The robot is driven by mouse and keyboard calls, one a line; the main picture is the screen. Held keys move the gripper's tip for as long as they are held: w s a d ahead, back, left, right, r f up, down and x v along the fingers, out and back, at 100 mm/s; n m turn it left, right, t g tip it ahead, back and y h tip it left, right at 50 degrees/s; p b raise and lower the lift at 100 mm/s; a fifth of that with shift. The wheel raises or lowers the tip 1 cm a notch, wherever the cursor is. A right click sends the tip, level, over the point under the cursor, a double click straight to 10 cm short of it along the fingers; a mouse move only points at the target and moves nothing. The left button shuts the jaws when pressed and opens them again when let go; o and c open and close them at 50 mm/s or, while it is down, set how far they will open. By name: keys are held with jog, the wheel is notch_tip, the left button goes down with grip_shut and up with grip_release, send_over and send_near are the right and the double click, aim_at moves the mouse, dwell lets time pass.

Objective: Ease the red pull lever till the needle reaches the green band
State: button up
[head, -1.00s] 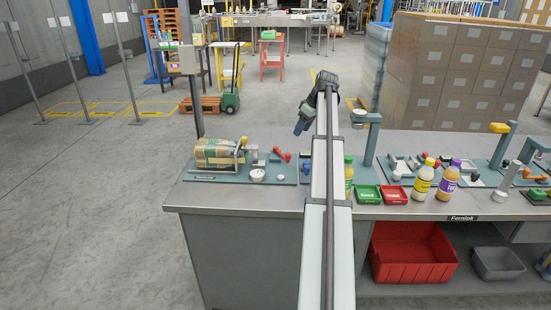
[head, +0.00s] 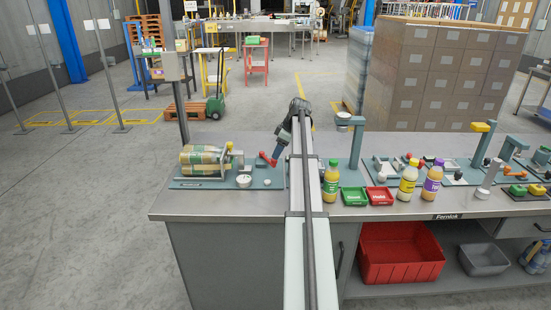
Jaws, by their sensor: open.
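The red pull lever (head: 267,159) stands at the right part of a blue-grey board on the near left of the bench. A small round white dial (head: 243,181) sits on the same board, to the left of and nearer than the lever. Its needle and green band are too small to make out. My gripper (head: 277,154) is open and points down, just right of and above the lever's red handle. I cannot tell whether it touches the handle. Part of the board is hidden behind my arm.
A bundle of green-labelled bottles (head: 202,158) lies in a holder left of the dial. Right of my arm are a green-capped bottle (head: 331,182), a green tray (head: 354,196), a red tray (head: 379,196) and two more bottles. A post (head: 357,145) stands behind them.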

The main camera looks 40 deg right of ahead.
jog(key=shift+x, duration=2.05)
jog(key=shift+c, duration=0.3)
grip_shut()
